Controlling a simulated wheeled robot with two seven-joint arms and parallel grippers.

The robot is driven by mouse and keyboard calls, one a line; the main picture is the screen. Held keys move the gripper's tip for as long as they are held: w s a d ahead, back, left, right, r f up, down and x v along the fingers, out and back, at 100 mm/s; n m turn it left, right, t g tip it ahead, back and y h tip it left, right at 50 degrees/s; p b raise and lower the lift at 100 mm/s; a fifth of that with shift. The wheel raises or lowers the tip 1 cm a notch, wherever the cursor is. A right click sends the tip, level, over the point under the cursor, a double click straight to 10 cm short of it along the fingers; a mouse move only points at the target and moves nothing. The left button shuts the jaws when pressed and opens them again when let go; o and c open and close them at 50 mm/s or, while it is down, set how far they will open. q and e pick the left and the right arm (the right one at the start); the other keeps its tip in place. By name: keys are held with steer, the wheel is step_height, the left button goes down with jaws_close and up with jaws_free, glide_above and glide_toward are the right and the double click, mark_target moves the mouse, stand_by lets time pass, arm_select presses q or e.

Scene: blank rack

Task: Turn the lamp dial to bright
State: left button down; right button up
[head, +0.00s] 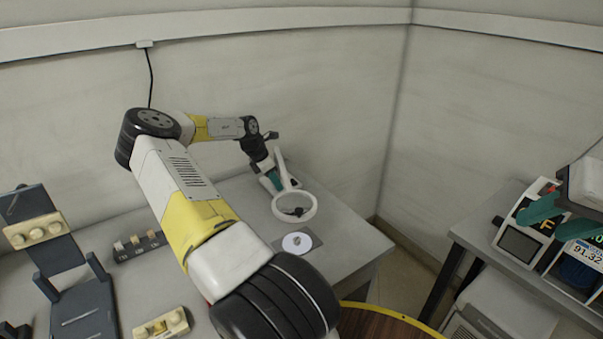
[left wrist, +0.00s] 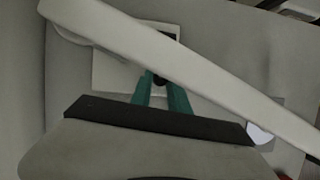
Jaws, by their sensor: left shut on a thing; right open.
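The lamp is a white ring lamp (head: 308,214) on a pale slanting arm at the table's far end. In the left wrist view, the lamp's arm (left wrist: 190,68) crosses in front of its pale base (left wrist: 112,76). A small black dial (left wrist: 160,79) sits on that base between my left fingertips, partly hidden by them and the lamp arm. My left gripper (head: 271,182) is shut on the dial, its teal fingers beside the lamp; it also shows in the left wrist view (left wrist: 160,88). The dial's setting cannot be read. My right gripper (head: 561,217) is open at the right.
A white disc (head: 297,242) lies on a grey pad near the lamp. A dark stand (head: 85,310) and blocks (head: 140,246) are at the left. Devices with displays (head: 519,243) stand on the right table. A gap separates the tables. A round wooden top (head: 375,323) is in front.

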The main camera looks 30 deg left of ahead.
arm_select(q)
steer(key=c, duration=1.3)
jaws_free()
steer(key=shift+o, duration=0.2)
steer(key=v, duration=0.7)
steer(key=shift+r, duration=0.4)
